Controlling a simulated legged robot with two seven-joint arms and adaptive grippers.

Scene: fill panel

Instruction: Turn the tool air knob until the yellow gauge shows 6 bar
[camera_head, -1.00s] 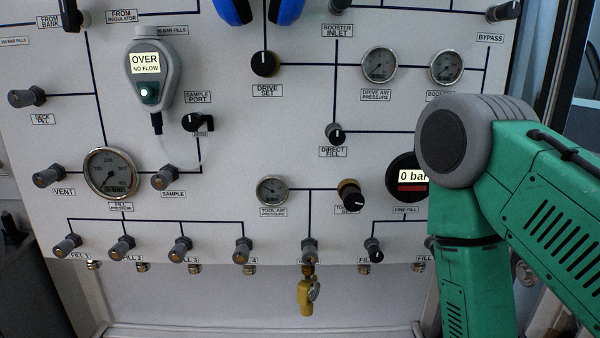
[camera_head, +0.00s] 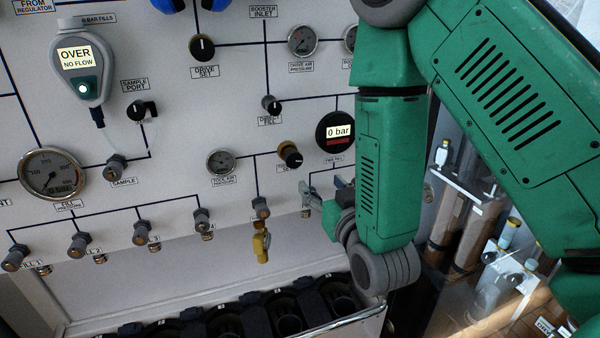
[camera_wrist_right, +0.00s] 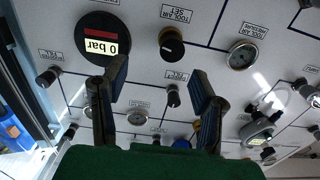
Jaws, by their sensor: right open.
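The tool air knob (camera_head: 290,154) is black with a brass collar, right of the small tool air pressure gauge (camera_head: 221,161). In the right wrist view the knob (camera_wrist_right: 171,43) lies ahead of the fingertips, with the pressure gauge (camera_wrist_right: 242,55) to its right. My right gripper (camera_head: 325,200) is low and right of the knob, partly hidden by my arm. In the wrist view its fingers (camera_wrist_right: 160,70) are apart and empty. My left gripper is out of view.
A round black display (camera_head: 335,132) reads 0 bar, right of the knob. Bottom-row valves (camera_head: 140,232) stick out from the panel. A rack of dark holders (camera_head: 285,315) lies below. Shelves with cylinders (camera_head: 470,210) stand to the right.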

